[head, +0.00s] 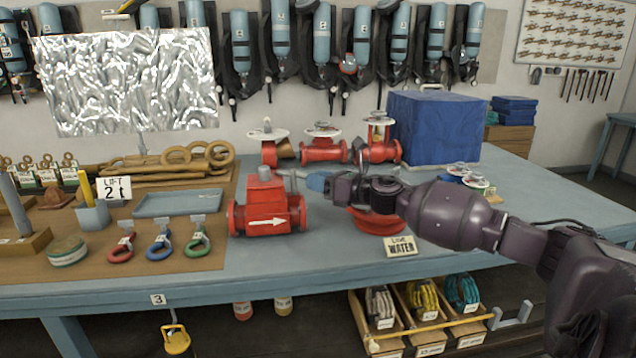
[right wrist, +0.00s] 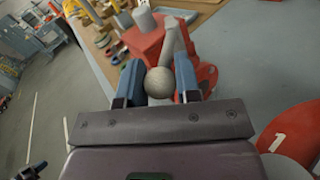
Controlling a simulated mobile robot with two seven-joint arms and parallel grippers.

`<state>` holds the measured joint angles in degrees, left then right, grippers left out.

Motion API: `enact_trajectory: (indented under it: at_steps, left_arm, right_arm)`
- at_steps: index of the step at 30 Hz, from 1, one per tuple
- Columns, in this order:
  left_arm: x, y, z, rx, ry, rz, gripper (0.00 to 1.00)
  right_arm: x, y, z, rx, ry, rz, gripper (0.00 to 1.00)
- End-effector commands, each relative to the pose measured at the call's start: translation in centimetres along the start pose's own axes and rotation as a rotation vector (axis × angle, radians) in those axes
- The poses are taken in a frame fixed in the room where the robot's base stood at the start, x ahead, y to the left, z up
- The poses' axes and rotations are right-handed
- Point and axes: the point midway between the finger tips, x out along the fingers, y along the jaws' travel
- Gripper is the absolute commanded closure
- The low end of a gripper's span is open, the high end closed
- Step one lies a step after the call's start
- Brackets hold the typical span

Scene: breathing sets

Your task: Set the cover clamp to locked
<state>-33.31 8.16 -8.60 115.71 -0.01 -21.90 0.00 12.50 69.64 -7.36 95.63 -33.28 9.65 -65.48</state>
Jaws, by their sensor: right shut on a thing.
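A red valve body (head: 266,205) with a white arrow stands on the blue-grey table. I take this lever to be the cover clamp. In the right wrist view the lever (right wrist: 169,38) ends in a round grey knob (right wrist: 165,84). My right gripper (head: 314,181) reaches in from the right. In the right wrist view its blue fingers (right wrist: 159,82) are on both sides of the knob, shut on it. The fingers hide the knob in the head view.
A red flanged part (head: 376,222) lies under my right arm, beside a "WATER" card (head: 401,246). Smaller red valves (head: 323,149) and a blue box (head: 436,128) stand behind. Shackles (head: 159,243) and a tray (head: 178,203) are to the left. The table's front right is clear.

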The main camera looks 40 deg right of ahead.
Motion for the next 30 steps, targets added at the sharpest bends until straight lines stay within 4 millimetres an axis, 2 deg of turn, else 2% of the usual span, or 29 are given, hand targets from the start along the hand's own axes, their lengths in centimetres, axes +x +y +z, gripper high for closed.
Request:
enact_trajectory:
  at_steps: [5,6,10,11,22,30]
  left_arm:
    - [-0.1,-0.1,0.3,0.0,-0.006,-0.001,1.0]
    - [-0.1,-0.1,0.3,0.001,-0.007,-0.001,1.0]
    - [-0.2,-0.1,0.5,0.001,-0.009,-0.001,1.0]
    - [-0.2,-0.1,0.5,0.001,-0.009,-0.001,1.0]
    - [-0.2,-0.1,0.5,0.001,-0.009,-0.001,1.0]
    - [-0.3,-0.1,0.2,0.001,-0.006,-0.002,1.0]
  right_arm:
    - [0.0,-0.1,0.3,-0.002,-0.005,-0.004,1.0]
    - [0.0,-0.1,0.3,-0.002,-0.005,-0.004,0.66]
    - [0.0,-0.1,0.3,-0.002,-0.004,-0.004,0.46]
    - [0.0,-0.1,0.2,-0.002,-0.004,-0.003,0.44]
    - [-0.4,0.0,0.0,0.0,-0.001,-0.003,0.44]
    - [-3.0,0.0,0.0,0.0,-0.001,-0.004,0.44]
